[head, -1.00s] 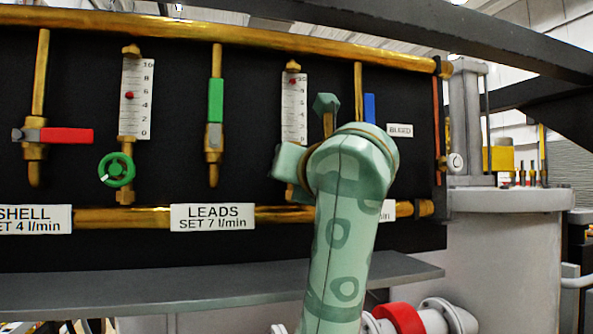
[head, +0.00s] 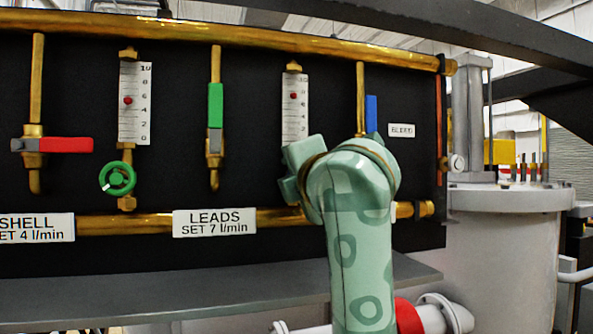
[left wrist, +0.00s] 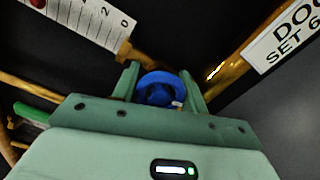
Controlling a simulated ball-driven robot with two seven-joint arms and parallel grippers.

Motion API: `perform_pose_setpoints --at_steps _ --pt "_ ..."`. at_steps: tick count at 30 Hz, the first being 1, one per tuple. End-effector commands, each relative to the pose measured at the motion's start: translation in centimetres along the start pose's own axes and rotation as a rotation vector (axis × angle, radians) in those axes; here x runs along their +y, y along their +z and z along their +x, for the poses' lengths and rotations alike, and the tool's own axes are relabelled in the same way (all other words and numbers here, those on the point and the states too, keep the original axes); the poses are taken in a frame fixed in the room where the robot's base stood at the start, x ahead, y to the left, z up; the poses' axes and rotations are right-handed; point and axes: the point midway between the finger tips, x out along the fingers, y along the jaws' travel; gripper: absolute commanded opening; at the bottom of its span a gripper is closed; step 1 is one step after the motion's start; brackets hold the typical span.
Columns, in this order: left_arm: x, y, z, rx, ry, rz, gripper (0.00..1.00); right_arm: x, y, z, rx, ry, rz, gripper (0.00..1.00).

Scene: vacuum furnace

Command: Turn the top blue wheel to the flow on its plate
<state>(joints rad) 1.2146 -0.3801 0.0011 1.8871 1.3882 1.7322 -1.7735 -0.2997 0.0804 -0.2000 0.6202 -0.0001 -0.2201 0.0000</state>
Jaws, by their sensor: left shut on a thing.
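The blue wheel (left wrist: 158,88) shows in the left wrist view, below a white scale. My left gripper (left wrist: 161,82) is shut on it, one finger on each side. In the head view my left gripper (head: 300,168) is partly behind its own wrist and hides the wheel. The scale (head: 292,122) above has a red ball (head: 293,95) in its upper part; I cannot read the exact value. A plate (left wrist: 285,35) beside the wheel begins "DOO" and "SET 6"; the rest is cut off. My right gripper is not in view.
A green wheel (head: 117,178) sits under another scale at the left. A red lever (head: 66,145), a green lever (head: 215,104) and a blue lever (head: 371,113) are on nearby pipes. A grey shelf (head: 200,285) runs below the panel.

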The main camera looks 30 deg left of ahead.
Motion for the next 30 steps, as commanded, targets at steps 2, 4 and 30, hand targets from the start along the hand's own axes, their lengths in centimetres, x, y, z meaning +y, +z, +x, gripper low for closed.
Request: perform_pose_setpoints --at_steps 2,4,30 --pt "0.1 0.1 0.0 -0.002 -0.001 0.055 0.2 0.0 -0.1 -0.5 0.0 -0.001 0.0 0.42" --pt "0.1 0.1 -0.1 -0.002 -0.002 0.101 0.2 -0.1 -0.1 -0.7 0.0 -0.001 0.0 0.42" --pt "0.0 0.1 0.0 -0.002 -0.002 0.265 0.2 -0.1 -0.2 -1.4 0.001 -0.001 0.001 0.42"
